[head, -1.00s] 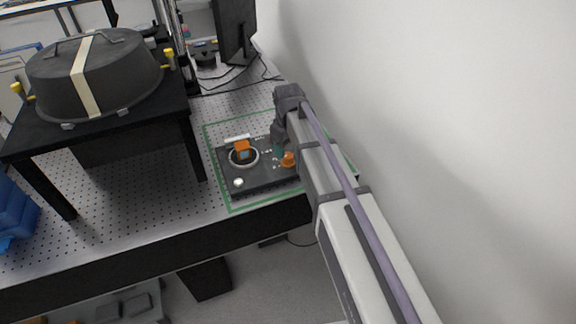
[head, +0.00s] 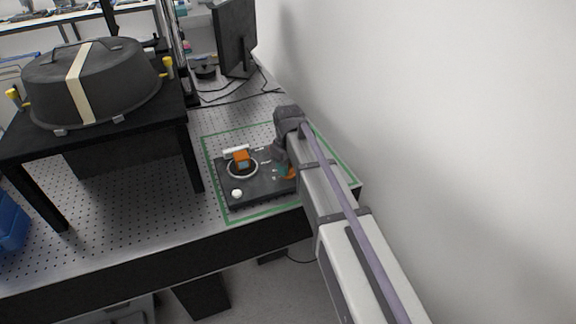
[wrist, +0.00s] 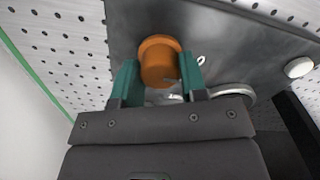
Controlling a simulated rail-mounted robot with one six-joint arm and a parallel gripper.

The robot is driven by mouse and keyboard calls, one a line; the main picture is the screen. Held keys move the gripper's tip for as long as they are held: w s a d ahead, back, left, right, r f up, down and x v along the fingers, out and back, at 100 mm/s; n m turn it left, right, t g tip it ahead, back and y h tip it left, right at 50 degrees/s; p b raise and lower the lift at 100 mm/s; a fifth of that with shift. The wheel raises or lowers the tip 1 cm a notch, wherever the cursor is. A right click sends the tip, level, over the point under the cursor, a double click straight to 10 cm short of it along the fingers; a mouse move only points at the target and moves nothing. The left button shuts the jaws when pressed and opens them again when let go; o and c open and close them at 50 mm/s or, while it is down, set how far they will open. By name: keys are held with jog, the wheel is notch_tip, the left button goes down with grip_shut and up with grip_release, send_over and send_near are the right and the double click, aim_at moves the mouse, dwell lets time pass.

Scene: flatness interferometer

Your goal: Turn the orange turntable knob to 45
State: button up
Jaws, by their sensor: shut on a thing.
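The orange knob (wrist: 159,62) is a short round cylinder on the dark instrument plate (head: 228,198). In the wrist view it sits between the two teal fingers of my gripper (wrist: 160,72), which is shut on it. In the head view my arm hides most of the knob (head: 291,174), and only an orange edge and a bit of teal finger show. I cannot read any scale mark or the knob's angle in either view.
A white knob (head: 237,194) is on the plate's front left. A green outline (head: 222,205) surrounds the plate on the perforated bench. A black stand (head: 110,128) with a dark domed cover (head: 115,95) is at left. A white wall (head: 450,130) is close on the right.

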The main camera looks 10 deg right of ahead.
jog(key=shift+m, duration=0.3)
jog(key=m, duration=0.4)
jog(key=shift+m, duration=2)
jog(key=o, duration=0.9)
notch_tip(320, 180, up, 11)
jog(key=p, duration=1)
jog(key=shift+f+p, duration=0.1)
jog(key=shift+p, duration=0.3)
